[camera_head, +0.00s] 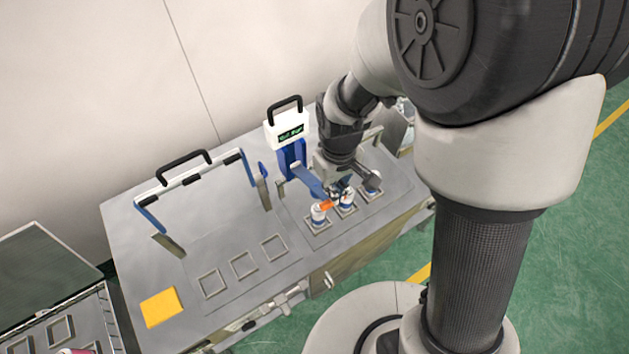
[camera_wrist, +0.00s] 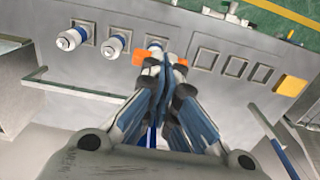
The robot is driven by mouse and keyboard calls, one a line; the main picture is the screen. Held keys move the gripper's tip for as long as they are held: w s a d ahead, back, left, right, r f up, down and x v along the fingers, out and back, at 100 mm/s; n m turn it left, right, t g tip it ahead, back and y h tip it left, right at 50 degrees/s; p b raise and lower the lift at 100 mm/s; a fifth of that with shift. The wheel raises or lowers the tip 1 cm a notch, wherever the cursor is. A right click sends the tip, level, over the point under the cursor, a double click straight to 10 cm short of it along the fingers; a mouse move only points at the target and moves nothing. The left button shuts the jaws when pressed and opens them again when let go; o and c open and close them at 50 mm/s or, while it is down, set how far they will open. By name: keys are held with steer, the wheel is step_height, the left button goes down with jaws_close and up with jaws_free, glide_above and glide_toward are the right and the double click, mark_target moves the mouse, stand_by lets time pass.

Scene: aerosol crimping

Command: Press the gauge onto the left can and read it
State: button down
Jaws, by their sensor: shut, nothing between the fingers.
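The gauge (camera_head: 291,130) is a white box with a black handle and a dark display with green marks, too small to read, on a blue stand. The left can (camera_wrist: 155,43) is partly hidden behind the fingertips.
The middle can (camera_head: 346,199) and right can (camera_head: 372,185) stand in neighbouring holders, close to my gripper. A second blue-and-white fixture (camera_head: 190,180) stands left, with empty square holders (camera_head: 243,264) before it. A yellow pad (camera_head: 161,307) lies at the table's left front.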

steer(key=shift+f, duration=0.15)
steer(key=shift+f+b, duration=0.85)
steer(key=shift+f, duration=0.05)
step_height(320, 180, down, 9)
steer(key=s+d+b, duration=0.1)
steer(key=b, duration=0.6)
steer(key=shift+s+r, duration=0.15)
steer(key=shift+s, duration=0.05)
stand_by(0.5)
stand_by(0.5)
steer(key=r+p, duration=0.3)
steer(key=r, duration=0.1)
steer(key=w+r+p, duration=0.1)
steer(key=r+p, duration=0.3)
steer(key=r, duration=0.1)
steer(key=a+r+p, duration=0.1)
steer(key=r+p, duration=0.3)
steer(key=r, duration=0.1)
steer(key=shift+w+r, duration=0.15)
steer(key=shift+w, duration=0.1)
